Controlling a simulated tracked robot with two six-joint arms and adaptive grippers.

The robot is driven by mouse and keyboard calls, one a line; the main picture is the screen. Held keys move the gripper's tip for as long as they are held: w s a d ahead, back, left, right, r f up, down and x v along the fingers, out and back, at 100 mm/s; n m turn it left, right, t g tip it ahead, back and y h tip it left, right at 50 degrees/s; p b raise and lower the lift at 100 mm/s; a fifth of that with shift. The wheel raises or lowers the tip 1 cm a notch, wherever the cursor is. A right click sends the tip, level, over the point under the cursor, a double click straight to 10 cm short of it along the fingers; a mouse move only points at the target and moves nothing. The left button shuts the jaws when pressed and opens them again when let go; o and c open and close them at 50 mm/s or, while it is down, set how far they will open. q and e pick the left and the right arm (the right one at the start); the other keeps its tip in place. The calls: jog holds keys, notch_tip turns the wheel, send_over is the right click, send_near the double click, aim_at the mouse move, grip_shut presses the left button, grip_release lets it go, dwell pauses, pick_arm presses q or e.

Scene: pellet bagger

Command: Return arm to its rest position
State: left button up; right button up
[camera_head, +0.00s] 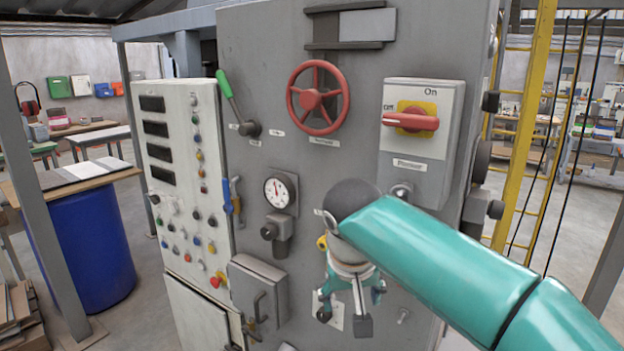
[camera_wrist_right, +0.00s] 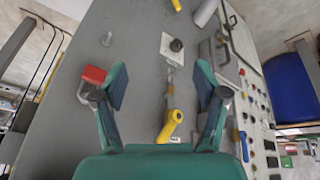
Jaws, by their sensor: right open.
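My right arm is teal and reaches in from the lower right in the head view. Its gripper (camera_head: 343,314) points at the lower part of the grey machine panel (camera_head: 255,60). In the right wrist view, the gripper (camera_wrist_right: 164,88) is open, with its two teal fingers spread wide and nothing held. A yellow handle (camera_wrist_right: 171,125) on the panel shows between the fingers, and a black knob (camera_wrist_right: 177,45) is above it. A red block (camera_wrist_right: 93,75) appears beside the left finger; I cannot tell whether they touch. My left gripper is not in view.
The panel carries a red handwheel (camera_head: 318,97), a red rotary switch (camera_head: 411,121), a green lever (camera_head: 230,95) and a gauge (camera_head: 280,190). A white control cabinet (camera_head: 170,190) and a blue drum (camera_head: 95,245) stand left. A yellow frame (camera_head: 527,120) stands right.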

jog(key=s+f+n+g+y, duration=0.1)
jog(key=s+f+g+y, duration=0.15)
jog(key=f, duration=1.35)
jog(key=s+f+g+y, duration=0.1)
jog(key=s+f, duration=0.2)
jog(key=f, duration=1.4)
jog(key=s+d+f+m, duration=0.2)
jog(key=s+f, duration=0.5)
jog(key=s, duration=0.2)
jog(key=s+d+f+m+y, duration=0.1)
jog(key=s+d+f, duration=0.2)
jog(key=s+f, duration=0.3)
jog(key=s, duration=0.4)
jog(key=shift+s+d+f+m, duration=0.2)
jog(key=shift+d+f+m, duration=0.15)
jog(key=shift+f+m, duration=0.05)
